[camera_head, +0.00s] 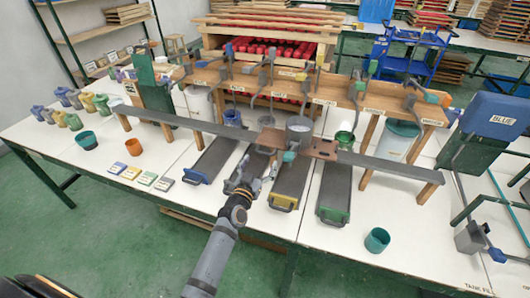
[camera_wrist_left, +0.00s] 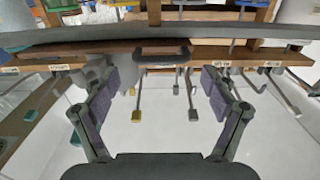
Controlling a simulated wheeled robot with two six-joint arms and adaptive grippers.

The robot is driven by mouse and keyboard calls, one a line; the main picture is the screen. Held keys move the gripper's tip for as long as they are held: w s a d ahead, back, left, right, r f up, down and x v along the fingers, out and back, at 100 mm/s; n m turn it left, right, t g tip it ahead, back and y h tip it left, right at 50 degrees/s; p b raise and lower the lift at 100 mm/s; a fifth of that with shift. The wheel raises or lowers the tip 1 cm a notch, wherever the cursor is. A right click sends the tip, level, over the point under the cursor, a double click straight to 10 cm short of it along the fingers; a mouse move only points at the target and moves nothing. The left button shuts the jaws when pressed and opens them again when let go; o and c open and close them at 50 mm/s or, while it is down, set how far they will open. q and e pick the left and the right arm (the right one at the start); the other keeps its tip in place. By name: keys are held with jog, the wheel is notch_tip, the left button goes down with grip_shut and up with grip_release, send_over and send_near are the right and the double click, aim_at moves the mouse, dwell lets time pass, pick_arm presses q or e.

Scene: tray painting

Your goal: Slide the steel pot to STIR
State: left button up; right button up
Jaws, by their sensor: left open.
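The steel pot (camera_head: 299,131) sits upright on a brown carriage plate (camera_head: 322,149), which rests on a long grey rail (camera_head: 395,168) crossing the table. A dark handle (camera_wrist_left: 162,45) on the carriage shows in the left wrist view. Small labels line the wooden rack (camera_head: 340,88); I cannot read which is STIR. My right gripper is out of view.
Dark trays with blue, yellow and green handles (camera_head: 333,196) lie under the rail. A teal cup (camera_head: 377,240) stands at the front right; an orange cup (camera_head: 134,147) and several small jars stand at left.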

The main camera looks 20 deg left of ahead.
aim_at(265, 153)
pick_arm(q)
jog(key=w, duration=0.5)
jog(key=shift+w+f, duration=0.1)
jog(key=shift+w, duration=0.2)
jog(key=shift+c, duration=0.4)
